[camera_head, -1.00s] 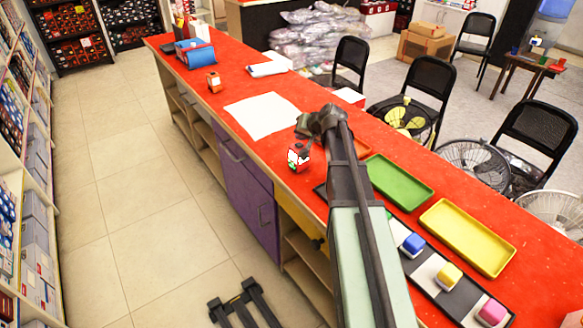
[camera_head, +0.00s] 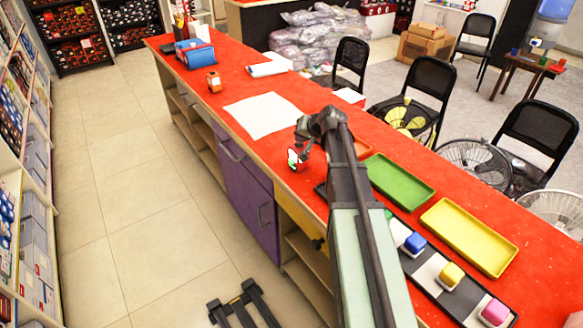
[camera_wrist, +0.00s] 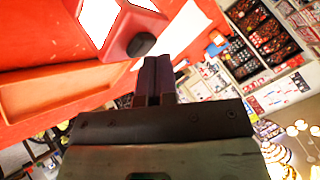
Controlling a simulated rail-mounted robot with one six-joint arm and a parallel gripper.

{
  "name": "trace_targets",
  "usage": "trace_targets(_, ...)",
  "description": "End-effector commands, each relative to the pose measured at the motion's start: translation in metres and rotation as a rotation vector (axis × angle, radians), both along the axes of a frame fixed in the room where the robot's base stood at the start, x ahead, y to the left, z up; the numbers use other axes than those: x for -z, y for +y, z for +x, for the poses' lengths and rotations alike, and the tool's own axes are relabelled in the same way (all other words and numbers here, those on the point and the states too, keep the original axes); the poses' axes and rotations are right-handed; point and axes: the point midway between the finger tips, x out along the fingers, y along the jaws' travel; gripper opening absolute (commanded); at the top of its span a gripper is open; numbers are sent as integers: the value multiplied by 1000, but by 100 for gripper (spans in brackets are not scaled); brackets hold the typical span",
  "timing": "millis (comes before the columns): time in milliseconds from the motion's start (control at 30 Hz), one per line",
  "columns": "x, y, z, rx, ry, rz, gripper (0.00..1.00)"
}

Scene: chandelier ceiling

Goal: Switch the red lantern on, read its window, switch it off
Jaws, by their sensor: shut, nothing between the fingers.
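The red lantern (camera_head: 293,160) stands on the red counter (camera_head: 330,232), near its front edge, partly behind my gripper in the head view. A white pane with a green mark shows on its side there. In the wrist view the red lantern (camera_wrist: 124,33) fills the top, with bright white panes and a dark round knob (camera_wrist: 141,45). My gripper (camera_wrist: 158,64) is shut and empty. Its fingertips are close beside the knob; I cannot tell whether they touch it. In the head view my gripper (camera_head: 302,143) is at the lantern's upper right.
A green tray (camera_head: 398,181) and a yellow tray (camera_head: 468,238) lie to the right. Blue (camera_head: 414,243), yellow (camera_head: 451,275) and pink (camera_head: 494,311) blocks sit on white pads. A white sheet (camera_head: 262,115) and an orange lantern (camera_head: 214,82) are further back.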

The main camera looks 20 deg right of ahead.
Motion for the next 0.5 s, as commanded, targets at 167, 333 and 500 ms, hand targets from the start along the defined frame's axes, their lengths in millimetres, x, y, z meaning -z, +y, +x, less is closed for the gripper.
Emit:
trace_targets(167,3,0,0,0,0,0,0)
trace_targets(333,2,0,0,0,0,0,0)
trace_targets(500,-8,0,0,0,0,0,0)
